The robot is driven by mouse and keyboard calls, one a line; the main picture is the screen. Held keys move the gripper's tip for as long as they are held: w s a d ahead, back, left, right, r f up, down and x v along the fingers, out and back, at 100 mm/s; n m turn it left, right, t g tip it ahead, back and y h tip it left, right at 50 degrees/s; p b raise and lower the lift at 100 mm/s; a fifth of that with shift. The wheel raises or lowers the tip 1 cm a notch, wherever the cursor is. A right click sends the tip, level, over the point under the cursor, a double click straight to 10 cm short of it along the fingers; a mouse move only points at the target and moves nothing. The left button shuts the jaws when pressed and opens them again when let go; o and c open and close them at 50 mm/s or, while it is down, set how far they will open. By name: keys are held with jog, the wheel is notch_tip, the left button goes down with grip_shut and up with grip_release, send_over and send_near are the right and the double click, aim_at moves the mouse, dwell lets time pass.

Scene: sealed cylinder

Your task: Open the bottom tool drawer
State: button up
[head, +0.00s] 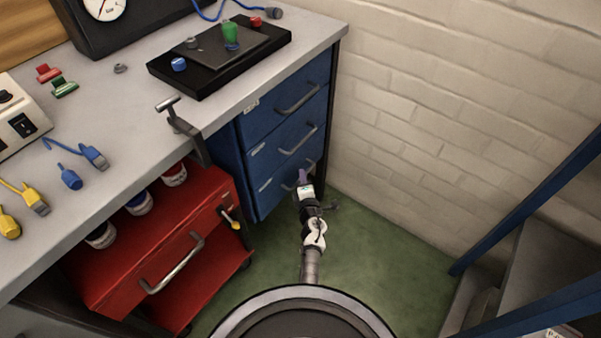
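The blue drawer cabinet (240,170) stands under the right end of the bench, with three drawers stacked one above another. The bottom drawer (268,200) looks closed, its front in line with those above. Its grey handle (287,187) shows only in part, as my gripper covers the rest. My gripper (303,176) is at the right part of the bottom drawer's front, at or very near the handle. It is too small in the head view to tell whether the fingers touch the handle or are open or shut.
A red tool cart (185,235) with a grey handle stands left of the blue cabinet. A vise-like clamp (180,122) is on the bench edge. A white brick wall (430,130) is close on the right. Green floor (385,240) is clear around my arm. Blue rails (530,200) stand at far right.

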jog(key=shift+w, duration=0.3)
grip_shut()
jog(key=shift+s, duration=0.1)
